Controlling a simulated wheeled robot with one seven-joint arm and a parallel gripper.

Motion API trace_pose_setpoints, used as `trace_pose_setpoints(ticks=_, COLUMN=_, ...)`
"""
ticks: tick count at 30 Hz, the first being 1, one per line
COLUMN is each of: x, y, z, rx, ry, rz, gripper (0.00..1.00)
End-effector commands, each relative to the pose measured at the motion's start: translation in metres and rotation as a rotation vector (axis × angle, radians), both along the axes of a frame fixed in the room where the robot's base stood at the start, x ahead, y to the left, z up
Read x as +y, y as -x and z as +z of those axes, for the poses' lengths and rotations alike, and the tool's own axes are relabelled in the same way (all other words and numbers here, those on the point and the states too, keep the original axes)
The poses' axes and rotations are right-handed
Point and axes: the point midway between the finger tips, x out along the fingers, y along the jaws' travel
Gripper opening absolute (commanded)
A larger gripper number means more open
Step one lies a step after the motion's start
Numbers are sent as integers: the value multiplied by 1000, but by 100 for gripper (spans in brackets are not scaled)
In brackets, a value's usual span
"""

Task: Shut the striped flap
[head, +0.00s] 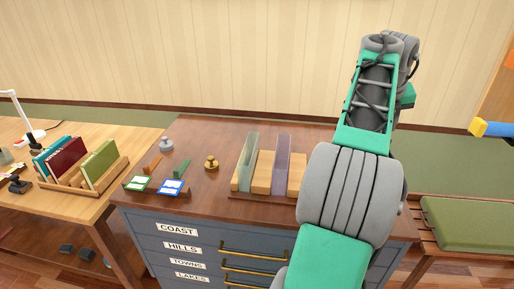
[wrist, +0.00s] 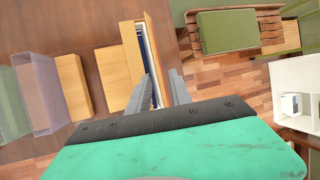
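No stripes can be made out on any flap in these views. In the wrist view a pale wooden box (wrist: 132,58) stands upright on the brown cabinet top, with a narrow dark-blue opening along its right side. A thin upright wooden panel (wrist: 155,50) edges that opening; I cannot tell if it is the striped flap. My gripper (wrist: 161,75) is open, its two grey fingers apart at the near end of the box and panel. Whether they touch either is unclear. In the head view my arm hides the box and the gripper.
Clear green and purple holders (head: 283,165) with wooden blocks stand on the cabinet (head: 215,150). Stamps and small cards lie at its left. A desk with a book rack (head: 88,165) is further left. A green-cushioned bench (head: 470,218) is at right, with open floor beside it.

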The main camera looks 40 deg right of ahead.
Motion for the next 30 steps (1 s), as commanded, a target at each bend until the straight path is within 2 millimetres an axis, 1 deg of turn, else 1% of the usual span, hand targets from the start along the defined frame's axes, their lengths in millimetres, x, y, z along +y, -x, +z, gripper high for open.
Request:
trace_pose_setpoints(ticks=1, x=5, y=0, z=12, rx=-3, ry=3, rz=1, gripper=25)
trace_pose_setpoints(ticks=2, x=12, y=-7, z=10, rx=16, ry=0, rz=50, gripper=25)
trace_pose_setpoints(ticks=6, x=35, y=-31, z=10, rx=83, ry=14, rz=237, gripper=25)
trace_pose_setpoints(ticks=11, x=64, y=-55, z=10, rx=155, ry=31, rz=444, gripper=25)
trace_pose_setpoints(ticks=15, x=90, y=-74, z=9, rx=218, ry=49, rz=630, gripper=25)
trace_pose_setpoints(ticks=21, x=130, y=-98, z=7, rx=305, ry=83, rz=897, gripper=25)
trace_pose_setpoints(ticks=23, x=142, y=-103, z=5, rx=330, ry=92, rz=976, gripper=25)
trace_pose_setpoints(ticks=30, x=194, y=-124, z=-1, rx=433, ry=146, rz=1303, gripper=25)
